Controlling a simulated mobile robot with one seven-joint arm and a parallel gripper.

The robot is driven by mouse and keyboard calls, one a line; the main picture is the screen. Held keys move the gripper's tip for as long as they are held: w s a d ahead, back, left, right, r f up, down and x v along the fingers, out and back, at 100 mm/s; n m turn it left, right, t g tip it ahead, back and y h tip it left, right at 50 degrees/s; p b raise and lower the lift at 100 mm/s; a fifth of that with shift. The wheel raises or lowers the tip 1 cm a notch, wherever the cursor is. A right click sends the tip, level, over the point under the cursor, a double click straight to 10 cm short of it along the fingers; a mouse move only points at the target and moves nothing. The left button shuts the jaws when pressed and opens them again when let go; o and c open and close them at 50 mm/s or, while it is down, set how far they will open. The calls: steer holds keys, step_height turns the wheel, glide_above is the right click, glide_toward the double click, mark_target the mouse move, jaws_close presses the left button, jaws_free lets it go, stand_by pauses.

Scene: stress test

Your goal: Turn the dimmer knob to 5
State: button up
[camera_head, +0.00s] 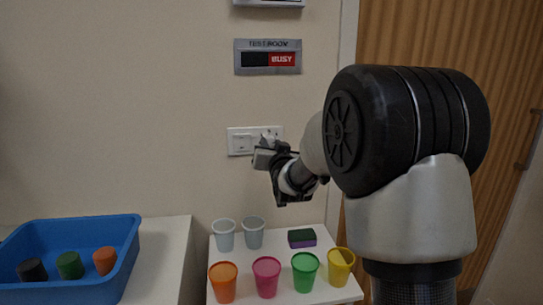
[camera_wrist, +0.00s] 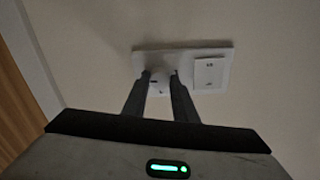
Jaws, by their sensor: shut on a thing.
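A white wall plate (camera_head: 233,132) is on the beige wall. It holds a switch and, on its right side in the head view, the dimmer knob, mostly hidden by my gripper. In the wrist view the plate (camera_wrist: 190,56) shows the switch (camera_wrist: 209,72) on the right and the white dimmer knob (camera_wrist: 160,82) on the left. My gripper (camera_wrist: 161,77) has its two dark fingers on either side of the knob, shut on it. My gripper (camera_head: 268,143) is at the plate in the head view. The number at the knob's pointer is too small to read.
A room sign (camera_head: 267,57) reading BUSY is above the plate. Below, a white table holds several coloured cups (camera_head: 266,277), two pale cups (camera_head: 253,232) and a sponge (camera_head: 302,238). A blue bin (camera_head: 125,255) stands at left. A wooden door (camera_head: 400,35) is at right.

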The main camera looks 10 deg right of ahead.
steer(key=shift+m+b, duration=0.6)
steer(key=shift+m, duration=0.2)
steer(key=o, duration=1)
steer(key=shift+o, duration=0.2)
steer(key=s+p, duration=0.1)
steer(key=s, duration=1.6)
steer(key=shift+s, duration=0.25)
